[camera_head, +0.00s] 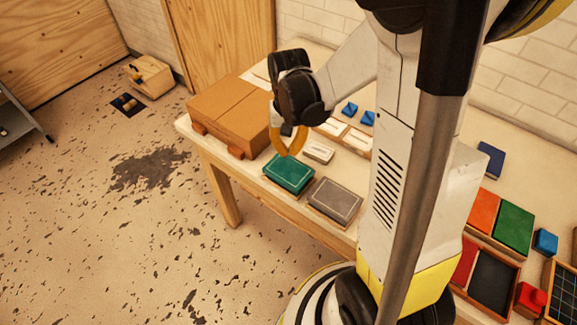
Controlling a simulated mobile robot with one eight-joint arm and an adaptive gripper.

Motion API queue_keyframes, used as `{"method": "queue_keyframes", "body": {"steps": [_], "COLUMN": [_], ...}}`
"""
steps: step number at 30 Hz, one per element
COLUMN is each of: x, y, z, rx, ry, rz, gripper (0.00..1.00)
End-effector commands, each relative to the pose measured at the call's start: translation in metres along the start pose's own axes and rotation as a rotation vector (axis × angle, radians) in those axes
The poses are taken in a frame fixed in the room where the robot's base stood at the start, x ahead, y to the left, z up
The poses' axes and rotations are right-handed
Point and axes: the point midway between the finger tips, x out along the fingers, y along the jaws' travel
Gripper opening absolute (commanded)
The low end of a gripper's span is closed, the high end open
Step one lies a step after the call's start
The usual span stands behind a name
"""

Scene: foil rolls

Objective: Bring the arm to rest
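My arm reaches left from my column, over the table (245,187). Its black end joints hang near the brown cardboard box. A yellow curved part at my gripper (288,140) points down, above the table's front part and beyond the green box. The fingers are not clear enough to tell whether they are open or shut, and no held object can be made out. No foil roll can be clearly picked out.
The brown box (228,110) stands at the table's left end. A green box (289,173) and a grey box (335,201) lie along the front edge. Small blue pieces (349,110) lie farther back. Coloured trays (492,280) are at right. The floor at left is largely open.

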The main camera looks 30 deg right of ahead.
Motion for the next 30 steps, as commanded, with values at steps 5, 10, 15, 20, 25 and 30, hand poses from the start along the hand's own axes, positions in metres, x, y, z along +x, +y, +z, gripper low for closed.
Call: {"method": "queue_keyframes", "body": {"steps": [5,10,15,20,25,30], "x": [-0.002,-0.001,-0.002,-0.012,-0.041,-0.064], "y": [0.0,0.0,0.0,-0.006,-0.02,-0.034], "z": [0.0,0.0,0.0,0.006,0.028,0.059], "rx": [0.0,0.0,-0.001,-0.027,-0.111,-0.212], "ry": [0.0,0.0,0.001,0.04,0.167,0.324], "rz": [0.0,0.0,0.0,-0.007,-0.032,-0.063], "gripper": [0.0,0.0,0.0,0.0,0.0,0.0]}}
